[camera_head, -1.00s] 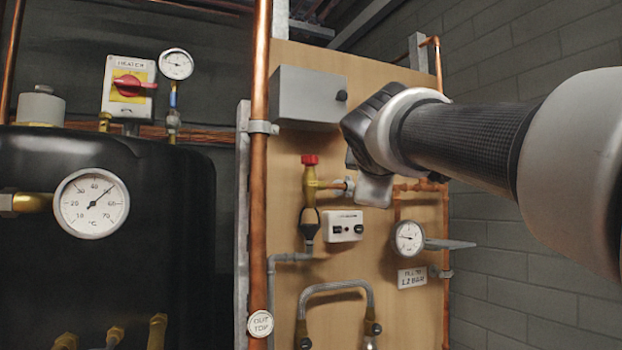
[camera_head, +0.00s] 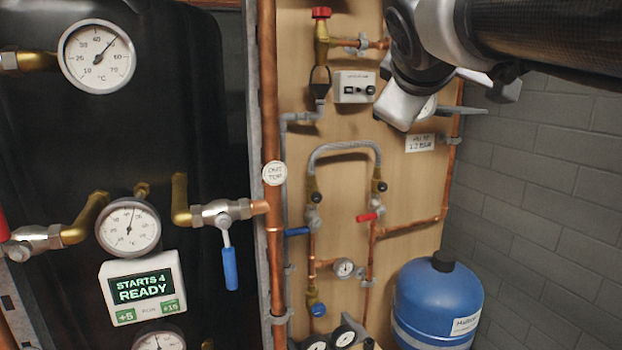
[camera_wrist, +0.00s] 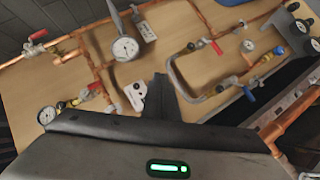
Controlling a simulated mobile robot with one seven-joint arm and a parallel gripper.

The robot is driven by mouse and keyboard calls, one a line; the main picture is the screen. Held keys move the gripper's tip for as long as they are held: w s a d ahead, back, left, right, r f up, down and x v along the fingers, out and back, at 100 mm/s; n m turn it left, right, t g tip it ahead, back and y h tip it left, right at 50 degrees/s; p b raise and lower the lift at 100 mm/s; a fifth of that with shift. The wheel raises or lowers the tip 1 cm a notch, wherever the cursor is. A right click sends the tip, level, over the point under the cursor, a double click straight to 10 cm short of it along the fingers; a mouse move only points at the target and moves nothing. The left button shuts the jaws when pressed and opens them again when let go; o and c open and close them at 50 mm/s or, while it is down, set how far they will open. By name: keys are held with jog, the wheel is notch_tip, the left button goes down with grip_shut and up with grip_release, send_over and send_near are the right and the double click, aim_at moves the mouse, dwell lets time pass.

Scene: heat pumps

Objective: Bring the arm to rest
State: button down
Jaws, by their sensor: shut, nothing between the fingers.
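My arm (camera_head: 560,40) reaches in from the upper right in the head view. My gripper (camera_head: 400,106) hangs in front of the right part of the wooden panel, with its light grey end pointing down. In the wrist view my gripper's dark fingers (camera_wrist: 160,88) stand together in front of the panel, shut and empty. No contact with the panel can be made out.
The wooden panel (camera_head: 405,190) carries copper pipes, a red-capped valve (camera_head: 321,13) and a grey hose loop (camera_head: 345,147). A black tank (camera_head: 60,150) with a display (camera_head: 141,287) stands left. A blue vessel (camera_head: 437,298) stands low right, by the block wall (camera_head: 550,190).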

jog(key=s+a+f+m+g+y+p, duration=0.15)
jog(key=s+f+m+g, duration=0.3)
jog(key=s+f, duration=0.8)
jog(key=s+f+m+g+y, duration=0.25)
jog(key=s+f+m, duration=0.25)
jog(key=s+f, duration=0.75)
jog(key=w+r+p, duration=0.2)
jog(key=r+p, duration=0.7)
jog(key=p, duration=0.2)
jog(key=w+r+h+p, duration=0.1)
jog(key=r+p, duration=0.8)
jog(key=p, duration=0.1)
jog(key=shift+w+d+p, duration=0.15)
jog(key=shift+w+p, duration=0.2)
jog(key=shift+p, duration=0.05)
jog(key=shift+r, duration=0.1)
